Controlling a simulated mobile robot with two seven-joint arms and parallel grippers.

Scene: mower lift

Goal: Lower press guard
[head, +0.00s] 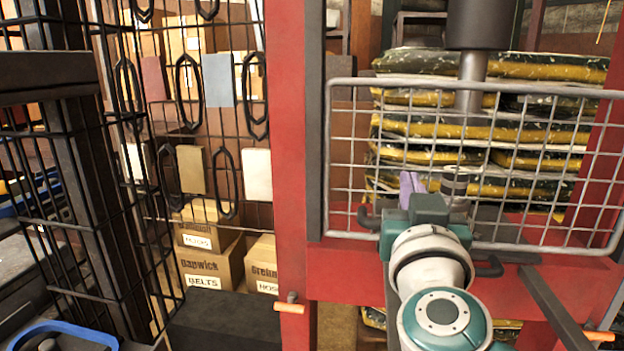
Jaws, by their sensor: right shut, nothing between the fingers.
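The press guard (345,160) is a grey wire-mesh panel with a rounded frame, hanging upright across the front of the red press frame (292,130). Its lower edge lies in front of the red cross beam (345,270). A black bent handle end (368,218) shows left of my wrist; another black piece shows to its right. My right gripper (432,194) is shut and empty, at the lower middle of the guard. Its fingertips are hard to make out, and whether it touches the guard cannot be told. My left gripper is out of view.
The press ram (472,82) comes down behind the guard. A small purple piece (410,187) shows beside my wrist. Stacked sacks (540,128) lie behind the press. A black wire rack (130,190) and cardboard boxes (208,262) stand at left. A dark bar slants at lower right.

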